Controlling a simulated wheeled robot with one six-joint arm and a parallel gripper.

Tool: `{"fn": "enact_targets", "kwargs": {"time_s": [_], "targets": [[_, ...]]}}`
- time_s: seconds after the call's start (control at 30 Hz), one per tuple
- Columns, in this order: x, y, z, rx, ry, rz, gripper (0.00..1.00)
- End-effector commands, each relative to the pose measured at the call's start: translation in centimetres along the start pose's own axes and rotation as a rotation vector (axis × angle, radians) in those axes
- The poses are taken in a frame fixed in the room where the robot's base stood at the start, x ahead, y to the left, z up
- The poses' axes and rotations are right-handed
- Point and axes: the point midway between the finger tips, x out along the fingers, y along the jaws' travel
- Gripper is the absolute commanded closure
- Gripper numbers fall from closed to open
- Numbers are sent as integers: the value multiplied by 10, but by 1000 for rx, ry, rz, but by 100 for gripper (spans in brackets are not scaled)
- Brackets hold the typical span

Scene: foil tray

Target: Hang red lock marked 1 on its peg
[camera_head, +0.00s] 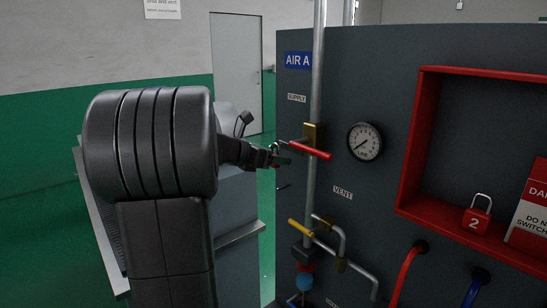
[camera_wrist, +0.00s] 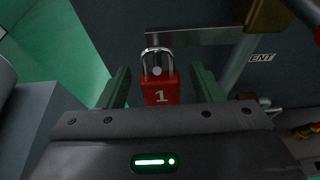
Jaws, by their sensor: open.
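The red lock marked 1 (camera_wrist: 160,90) is upright in the wrist view, with its silver shackle at the top. My gripper (camera_wrist: 161,76) is open, with one green finger on each side of the lock and a visible gap to both. A pale round spot shows inside the shackle; I cannot tell for sure whether it is a peg end. A grey metal bracket (camera_wrist: 195,36) lies just above the shackle. In the head view my gripper (camera_head: 278,158) is beside the red valve lever (camera_head: 310,151), and lock 1 cannot be made out there.
The grey panel (camera_head: 395,75) carries a vertical pipe (camera_head: 314,90), a pressure gauge (camera_head: 365,142) and a yellow lever (camera_head: 300,228). A red-framed recess (camera_head: 423,120) holds a red lock marked 2 (camera_head: 474,220). A small dark rod (camera_head: 284,187) sticks out below my gripper.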

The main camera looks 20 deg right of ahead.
Motion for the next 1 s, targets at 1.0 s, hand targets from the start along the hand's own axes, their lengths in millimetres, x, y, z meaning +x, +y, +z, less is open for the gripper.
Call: {"fn": "enact_targets", "kwargs": {"time_s": [1.0], "targets": [[-137,0,0,0,0,0,40]]}}
